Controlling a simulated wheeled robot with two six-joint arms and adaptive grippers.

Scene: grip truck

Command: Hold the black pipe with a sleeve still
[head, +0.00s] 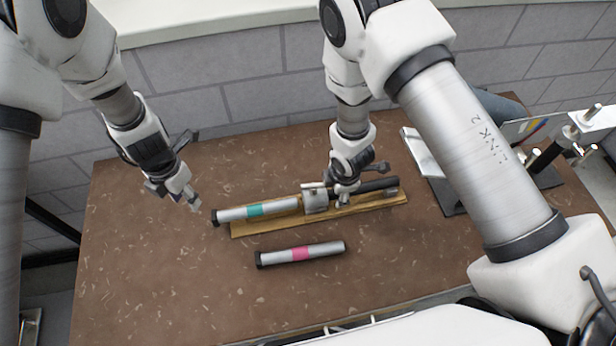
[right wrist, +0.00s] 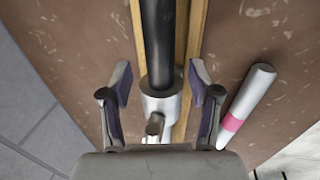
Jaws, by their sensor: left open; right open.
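The black pipe (head: 376,186) lies along a wooden board (head: 275,223), and its grey sleeve (head: 314,201) sits toward its left end. The pipe (right wrist: 158,42) and sleeve (right wrist: 162,102) also show in the right wrist view, with a small stub on the sleeve. My right gripper (head: 358,184) is over the pipe beside the sleeve. In its wrist view the open fingers (right wrist: 159,82) are on either side, with gaps to the pipe. A silver pipe with a teal band (head: 280,208) lies in line on the board's left part. My left gripper (head: 190,178) is open and empty, left of that pipe's black end.
A silver pipe with a pink band (head: 326,249) lies on the brown table (head: 160,275) in front of the board. A dark stand with white and metal parts (head: 548,172) is at the right. The table's left and front left are clear. A grey block wall is behind.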

